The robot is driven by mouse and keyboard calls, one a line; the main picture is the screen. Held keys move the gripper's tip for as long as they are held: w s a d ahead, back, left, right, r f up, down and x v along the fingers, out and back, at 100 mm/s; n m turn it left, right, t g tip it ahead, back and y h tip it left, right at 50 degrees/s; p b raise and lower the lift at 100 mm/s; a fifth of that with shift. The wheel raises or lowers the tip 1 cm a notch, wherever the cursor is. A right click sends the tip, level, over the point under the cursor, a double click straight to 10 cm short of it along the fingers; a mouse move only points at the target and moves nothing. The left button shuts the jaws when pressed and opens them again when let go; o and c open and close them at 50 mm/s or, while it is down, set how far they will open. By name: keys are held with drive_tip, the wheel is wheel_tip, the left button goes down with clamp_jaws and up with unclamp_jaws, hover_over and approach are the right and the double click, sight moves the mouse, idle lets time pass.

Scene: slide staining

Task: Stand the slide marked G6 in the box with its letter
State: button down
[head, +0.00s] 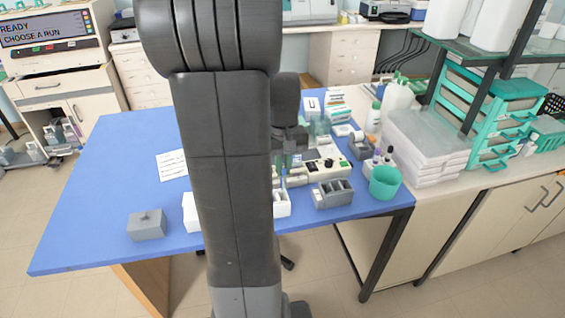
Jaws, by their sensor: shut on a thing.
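My gripper (288,150) is partly hidden behind my arm, above the middle of the blue table (110,180). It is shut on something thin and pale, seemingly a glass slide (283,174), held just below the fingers. I cannot read any mark on it. A grey slotted box (334,196) stands to the right of the gripper, near the table's front edge. A white box (283,206) is nearer, half hidden by my arm. Another white box (190,213) shows at the arm's left side. No letters on the boxes can be read.
A white device (327,167) with a green button, small bottles and a teal cup (385,183) crowd the table's right part. A grey block (147,226) and a paper sheet (172,164) lie left. The table's left part is mostly free. White stacked trays (425,140) stand right.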

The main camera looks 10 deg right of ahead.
sight(283, 187)
drive_tip(key=shift+w+f+b, duration=0.1)
drive_tip(key=shift+f+b, duration=2.6)
drive_tip(key=shift+f, duration=0.95)
drive_tip(key=shift+f, duration=0.3)
drive_tip(key=c, duration=1.5)
unclamp_jaws()
drive_tip(key=shift+o, duration=0.2)
wheel_tip(283, 187, up, 14)
drive_tip(key=shift+f, duration=0.1)
drive_tip(key=shift+o, duration=0.5)
